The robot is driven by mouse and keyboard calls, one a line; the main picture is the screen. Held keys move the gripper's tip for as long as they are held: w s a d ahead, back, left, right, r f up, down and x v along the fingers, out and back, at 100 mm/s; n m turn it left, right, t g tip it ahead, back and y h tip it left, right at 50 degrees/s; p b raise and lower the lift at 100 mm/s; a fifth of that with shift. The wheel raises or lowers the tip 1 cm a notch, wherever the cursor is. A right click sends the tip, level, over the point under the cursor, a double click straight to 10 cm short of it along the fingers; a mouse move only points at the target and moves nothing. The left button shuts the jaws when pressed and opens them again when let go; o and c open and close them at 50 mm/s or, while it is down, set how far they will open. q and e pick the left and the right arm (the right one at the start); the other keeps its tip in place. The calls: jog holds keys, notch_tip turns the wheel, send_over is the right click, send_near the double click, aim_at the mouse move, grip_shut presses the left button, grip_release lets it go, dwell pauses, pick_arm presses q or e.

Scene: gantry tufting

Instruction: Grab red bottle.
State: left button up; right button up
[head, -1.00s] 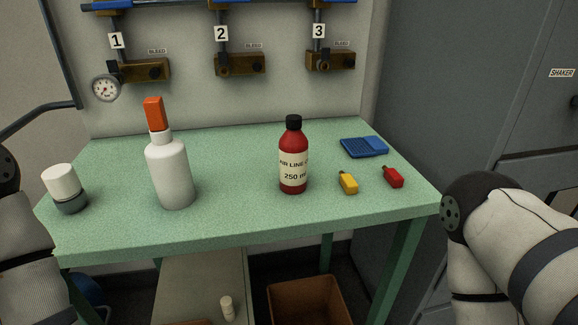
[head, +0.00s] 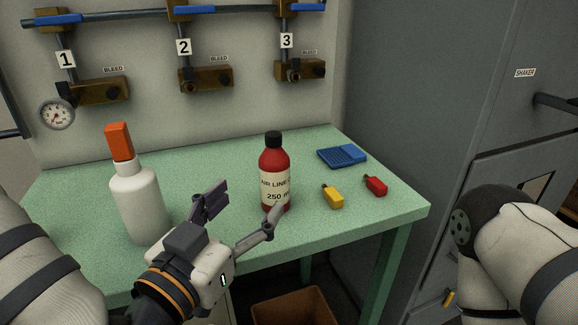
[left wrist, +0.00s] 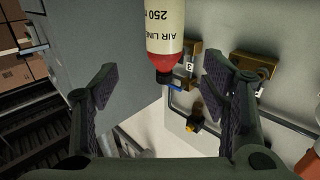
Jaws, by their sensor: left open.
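The red bottle (head: 274,165) has a black cap and a white label reading "AIR LINE" and "250 m". It stands upright on the green table. My left gripper (head: 243,207) is open and empty in front of it, a little to its left, with the right finger overlapping the bottle's lower edge in the head view. In the left wrist view the bottle (left wrist: 165,35) appears upside down beyond the two spread fingertips (left wrist: 160,80), between them and towards the top. Whether a finger touches it I cannot tell. My right gripper is out of view; only my right arm shows.
A white bottle with an orange cap (head: 136,200) stands left of my gripper. A yellow tag-like item (head: 332,196), a red one (head: 375,185) and a blue tray (head: 342,156) lie right of the red bottle. A valve panel (head: 200,115) stands behind; a brown bin (head: 293,308) sits below.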

aim_at(267, 173)
pick_arm(q)
jog(key=w+b, duration=0.1)
jog(key=w+d+f+b, duration=0.1)
jog(key=b, duration=0.1)
jog(key=w+b, duration=0.1)
jog(key=b, duration=0.1)
jog(key=shift+w+d+f, duration=0.15)
jog(key=shift+w+d, duration=0.1)
jog(key=shift+w, duration=0.15)
jog(key=shift+w+d+r, duration=0.25)
jog(key=shift+w+r, duration=0.1)
jog(key=shift+w, duration=0.15)
jog(key=shift+w+d+r, duration=0.2)
jog(key=shift+w+r, duration=0.15)
jog(key=shift+w, duration=0.1)
jog(key=x, duration=0.5)
jog(key=shift+w+a+r, duration=0.1)
jog(key=shift+w+a, duration=0.05)
jog(key=shift+w, duration=0.05)
jog(key=c, duration=1.5)
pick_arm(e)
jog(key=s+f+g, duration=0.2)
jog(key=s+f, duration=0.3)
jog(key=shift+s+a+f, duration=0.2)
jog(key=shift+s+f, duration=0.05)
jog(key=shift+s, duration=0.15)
